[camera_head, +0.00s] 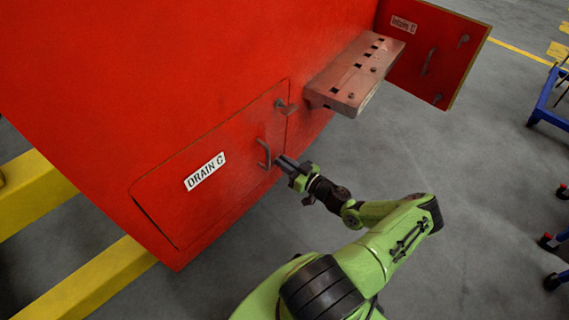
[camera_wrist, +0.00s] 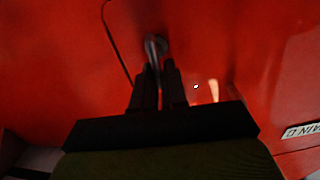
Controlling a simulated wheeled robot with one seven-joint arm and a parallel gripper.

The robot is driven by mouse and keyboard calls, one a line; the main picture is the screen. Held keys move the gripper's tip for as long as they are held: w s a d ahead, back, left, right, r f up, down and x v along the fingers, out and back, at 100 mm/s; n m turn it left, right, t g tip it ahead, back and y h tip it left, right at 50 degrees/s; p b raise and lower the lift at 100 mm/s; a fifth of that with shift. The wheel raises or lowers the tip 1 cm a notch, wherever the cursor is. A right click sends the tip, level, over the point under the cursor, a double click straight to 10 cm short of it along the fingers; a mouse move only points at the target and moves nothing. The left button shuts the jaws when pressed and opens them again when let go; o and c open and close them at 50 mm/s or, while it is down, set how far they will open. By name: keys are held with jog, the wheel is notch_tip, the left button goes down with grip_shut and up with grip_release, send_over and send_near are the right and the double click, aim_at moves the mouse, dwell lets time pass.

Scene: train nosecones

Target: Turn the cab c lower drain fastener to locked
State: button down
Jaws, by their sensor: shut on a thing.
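The red DRAIN C panel (camera_head: 225,185) is on the red cab side, with its label (camera_head: 205,171) and a curved pull handle (camera_head: 265,155). An upper fastener (camera_head: 285,107) sits near the panel's top right corner. My gripper (camera_head: 281,160) is at the panel's right edge, just right of and below the handle. In the wrist view, my gripper (camera_wrist: 160,72) is shut on the lower fastener's grey lever (camera_wrist: 155,48), whose round pivot shows just beyond the fingertips. In the head view my gripper hides this fastener.
A reddish step (camera_head: 355,75) with square holes juts out above and right of the panel. An open red door (camera_head: 432,50) stands at the upper right. Yellow beams (camera_head: 90,285) lie at lower left. Blue stands (camera_head: 550,105) are at far right. Grey floor is clear between.

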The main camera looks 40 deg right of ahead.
jog(key=m, duration=0.3)
jog(key=d+m+b, duration=0.1)
jog(key=m, duration=0.2)
jog(key=f+m, duration=0.1)
jog(key=m, duration=0.1)
jog(key=shift+d+m+b, duration=0.25)
jog(key=shift+m+b, duration=0.15)
jog(key=shift+w+d+f+m+b, duration=0.1)
jog(key=shift+f+m+b, duration=0.2)
jog(key=shift+m, duration=1.05)
jog(key=shift+s+d+f+m+b, duration=0.15)
jog(key=shift+m+b, duration=0.15)
jog(key=shift+m, duration=1)
jog(key=shift+w+d+f+m+b, duration=0.15)
jog(key=shift+f+m+b, duration=0.15)
jog(key=shift+m, duration=1.05)
jog(key=shift+a, duration=0.1)
jog(key=c, duration=1.3)
grip_release()
jog(key=shift+o, duration=0.2)
